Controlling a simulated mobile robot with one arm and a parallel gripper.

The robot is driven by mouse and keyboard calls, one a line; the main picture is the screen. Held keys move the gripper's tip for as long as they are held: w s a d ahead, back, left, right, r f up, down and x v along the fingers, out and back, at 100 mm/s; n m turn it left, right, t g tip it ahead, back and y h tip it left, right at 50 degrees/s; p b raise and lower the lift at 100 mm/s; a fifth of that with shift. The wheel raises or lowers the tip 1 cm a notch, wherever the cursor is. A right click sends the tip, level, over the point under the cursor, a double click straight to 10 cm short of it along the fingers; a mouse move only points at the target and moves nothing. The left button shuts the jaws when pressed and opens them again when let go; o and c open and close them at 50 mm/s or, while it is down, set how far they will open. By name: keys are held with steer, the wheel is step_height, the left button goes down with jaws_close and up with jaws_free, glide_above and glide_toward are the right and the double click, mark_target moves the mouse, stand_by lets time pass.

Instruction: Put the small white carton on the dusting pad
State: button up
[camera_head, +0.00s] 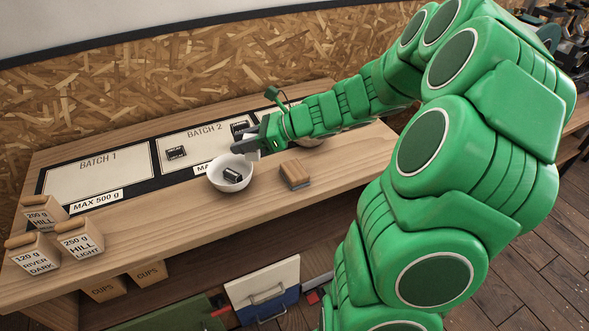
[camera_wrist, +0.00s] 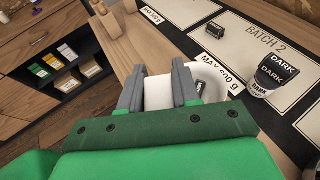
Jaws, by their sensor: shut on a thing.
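My gripper (camera_head: 246,146) is shut on the small white carton (camera_wrist: 158,92), which shows between the two grey fingers in the wrist view. In the head view only a pale bit of the carton (camera_head: 253,155) shows under the fingers, at the far right rim of the white bowl (camera_head: 217,184). I cannot tell whether it touches the bowl.
The bowl holds a dark packet (camera_head: 233,175). Dark packs stand on the BATCH 2 panel (camera_head: 205,152); the BATCH 1 panel (camera_head: 98,178) is empty. Labelled wooden boxes (camera_head: 80,238) stand at the counter's left end. Another bowl (camera_head: 310,140) is partly hidden behind my arm.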

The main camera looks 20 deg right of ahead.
steer(key=s+d+r+m+t+h, duration=0.1)
steer(key=s+d+m+t+h, duration=0.15)
steer(key=s+d, duration=0.65)
glide_above(289, 168)
steer(key=shift+m+t, duration=0.35)
steer(key=shift+f, duration=6.4)
steer(key=shift+f, duration=0.15)
steer(key=o, duration=1)
